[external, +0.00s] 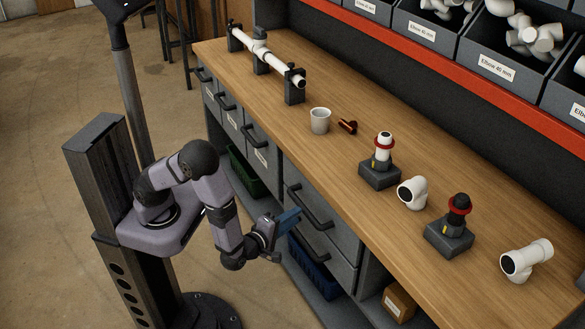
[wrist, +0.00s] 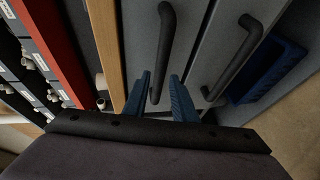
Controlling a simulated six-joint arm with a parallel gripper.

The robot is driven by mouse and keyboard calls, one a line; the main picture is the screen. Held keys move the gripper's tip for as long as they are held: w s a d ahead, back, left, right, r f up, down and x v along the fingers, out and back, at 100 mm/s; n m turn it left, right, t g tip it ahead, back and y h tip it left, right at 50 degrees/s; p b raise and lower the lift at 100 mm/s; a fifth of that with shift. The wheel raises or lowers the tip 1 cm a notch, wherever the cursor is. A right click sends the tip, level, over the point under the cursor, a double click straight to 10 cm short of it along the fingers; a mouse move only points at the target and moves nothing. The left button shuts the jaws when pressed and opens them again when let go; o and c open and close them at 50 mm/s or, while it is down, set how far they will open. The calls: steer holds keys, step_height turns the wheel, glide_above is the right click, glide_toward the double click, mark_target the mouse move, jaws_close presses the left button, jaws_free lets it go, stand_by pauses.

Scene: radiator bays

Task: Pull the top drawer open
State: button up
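The top drawer (wrist: 140,25) is grey, with a dark bar handle (wrist: 165,50), and sits just under the wooden bench edge. In the external view its handle (external: 310,206) is just right of my gripper (external: 287,218). The drawer looks closed. In the wrist view my gripper (wrist: 160,98) is open. Its two blue fingers stand apart, with one end of the top handle appearing between them. I cannot tell whether either finger touches it. A lower drawer (wrist: 210,50) with a similar handle (wrist: 236,56) is beside it in the wrist view.
The wooden bench top (external: 275,108) holds a white cup (external: 320,120), pipe fittings and two dark stands. A blue bin (external: 312,265) sits below the drawers. Smaller drawers (external: 232,115) are farther left. Open floor lies in front of the bench.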

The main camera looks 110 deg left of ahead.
mark_target(305, 209)
steer(key=shift+x, duration=3.45)
steer(key=shift+c, duration=0.6)
jaws_close()
